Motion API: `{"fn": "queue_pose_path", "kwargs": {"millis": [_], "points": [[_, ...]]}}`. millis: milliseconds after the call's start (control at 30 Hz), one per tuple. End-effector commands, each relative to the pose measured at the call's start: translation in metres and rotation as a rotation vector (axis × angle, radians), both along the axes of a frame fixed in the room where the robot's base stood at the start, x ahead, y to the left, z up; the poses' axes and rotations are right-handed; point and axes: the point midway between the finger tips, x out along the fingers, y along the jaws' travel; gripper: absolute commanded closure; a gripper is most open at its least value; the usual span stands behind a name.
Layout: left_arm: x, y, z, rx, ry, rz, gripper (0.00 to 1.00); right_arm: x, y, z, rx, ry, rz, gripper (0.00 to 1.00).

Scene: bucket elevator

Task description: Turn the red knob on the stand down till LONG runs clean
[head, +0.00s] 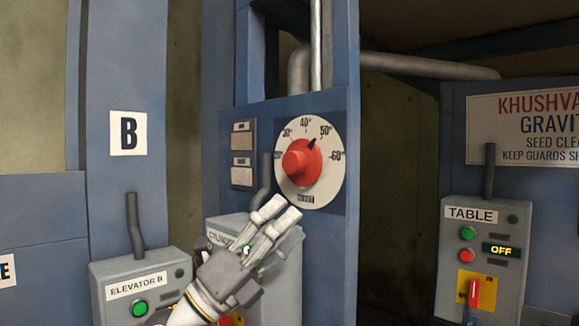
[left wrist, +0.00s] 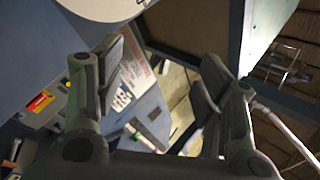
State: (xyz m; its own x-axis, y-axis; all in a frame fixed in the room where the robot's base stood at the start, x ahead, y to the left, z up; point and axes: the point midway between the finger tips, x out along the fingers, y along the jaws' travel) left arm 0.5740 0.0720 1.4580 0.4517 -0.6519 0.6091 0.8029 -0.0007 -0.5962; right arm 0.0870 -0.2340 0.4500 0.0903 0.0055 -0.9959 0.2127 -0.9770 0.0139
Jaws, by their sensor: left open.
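The red knob (head: 301,161) sits in the middle of a white round dial (head: 327,179) on a blue stand (head: 338,235). The dial carries marks such as 30, 40, 50 and 60 degrees. A dark pointer on the knob's upper right points close to 50. My left gripper (head: 282,208) is open and empty, just below and left of the knob, in front of the dial's lower edge and apart from the knob. In the left wrist view its two fingers (left wrist: 163,75) stand apart, with part of a pale disc at the top edge. My right gripper is not seen. No LONG label is readable.
A grey CYLINDER box (head: 283,265) is partly behind my left gripper. A TABLE box (head: 480,255) reading OFF, with a red switch, stands at right. A dark gap (head: 400,200) lies between stand and TABLE box.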

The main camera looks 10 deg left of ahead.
Motion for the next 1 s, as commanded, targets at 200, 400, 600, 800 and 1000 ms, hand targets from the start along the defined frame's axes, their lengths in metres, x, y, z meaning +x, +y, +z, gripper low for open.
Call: {"fn": "queue_pose_path", "kwargs": {"millis": [200, 400, 600, 800, 1000], "points": [[0.016, -0.013, 0.036, 0.495, -0.195, 0.158, 0.37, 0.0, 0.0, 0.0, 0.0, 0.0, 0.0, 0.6], [0.045, 0.026, 0.064, 0.85, -0.232, 0.386, 0.37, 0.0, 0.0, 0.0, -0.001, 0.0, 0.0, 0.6], [0.059, 0.065, 0.085, 1.011, -0.201, 0.537, 0.37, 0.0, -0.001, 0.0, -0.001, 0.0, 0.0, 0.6], [0.069, 0.066, 0.09, 1.038, -0.191, 0.561, 0.37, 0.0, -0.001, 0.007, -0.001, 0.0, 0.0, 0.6], [0.096, 0.043, 0.092, 1.036, -0.191, 0.557, 0.37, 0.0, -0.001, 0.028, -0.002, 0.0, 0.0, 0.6]]}}
